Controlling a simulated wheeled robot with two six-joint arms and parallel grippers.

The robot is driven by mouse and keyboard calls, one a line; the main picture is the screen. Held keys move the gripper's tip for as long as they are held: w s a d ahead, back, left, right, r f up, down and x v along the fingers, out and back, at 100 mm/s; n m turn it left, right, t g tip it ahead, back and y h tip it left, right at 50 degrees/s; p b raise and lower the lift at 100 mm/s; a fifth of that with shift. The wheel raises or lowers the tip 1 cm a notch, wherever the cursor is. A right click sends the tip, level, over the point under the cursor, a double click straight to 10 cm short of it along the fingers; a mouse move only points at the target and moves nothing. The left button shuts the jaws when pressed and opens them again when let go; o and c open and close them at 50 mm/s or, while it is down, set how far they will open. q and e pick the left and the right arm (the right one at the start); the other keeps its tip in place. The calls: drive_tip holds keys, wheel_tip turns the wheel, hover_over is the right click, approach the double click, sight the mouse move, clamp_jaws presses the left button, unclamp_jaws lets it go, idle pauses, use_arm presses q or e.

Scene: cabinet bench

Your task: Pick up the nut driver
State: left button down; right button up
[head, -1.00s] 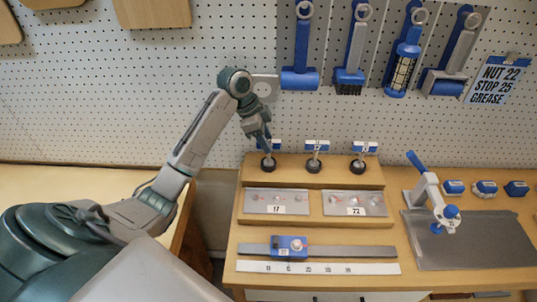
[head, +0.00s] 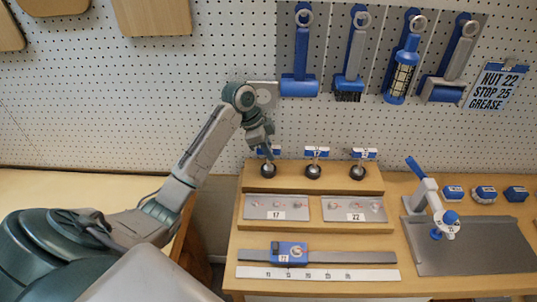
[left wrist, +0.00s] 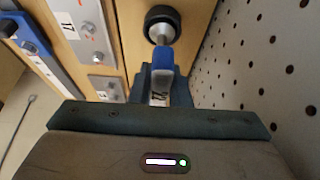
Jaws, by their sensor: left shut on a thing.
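Three nut drivers with blue-and-white tags and round black ends stand in a row on the wooden stand: the left one (head: 268,172), the middle one (head: 313,171) and the right one (head: 358,172). My left gripper (head: 266,147) comes down on the left one. In the left wrist view its fingers (left wrist: 160,80) are shut on the blue handle of that nut driver (left wrist: 163,57), whose tag number I cannot read surely. Its black end points away from the fingers. The fingers partly hide its tag in the head view. My right gripper is not in view.
Plates marked 17 (head: 262,214) and 22 (head: 337,215) lie in front of the stand. A rail with a blue slider (head: 289,258) is nearer. A lever tool (head: 432,200) stands to the right. The pegboard (head: 230,40) is close behind.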

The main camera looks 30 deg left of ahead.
use_arm(q)
drive_tip(key=shift+r+b, duration=0.3)
drive_tip(key=shift+r, duration=0.25)
wheel_tip(320, 180, up, 2)
drive_tip(key=shift+r+b, duration=0.1)
drive_tip(key=shift+b, duration=0.45)
drive_tip(key=s+r+b, duration=0.1)
drive_tip(key=s+b, duration=0.3)
drive_tip(key=s, duration=1.1)
drive_tip(key=shift+s+a+r, duration=0.25)
drive_tip(key=shift+s+a, duration=0.1)
drive_tip(key=shift+s, duration=0.05)
drive_tip(key=shift+s, duration=0.1)
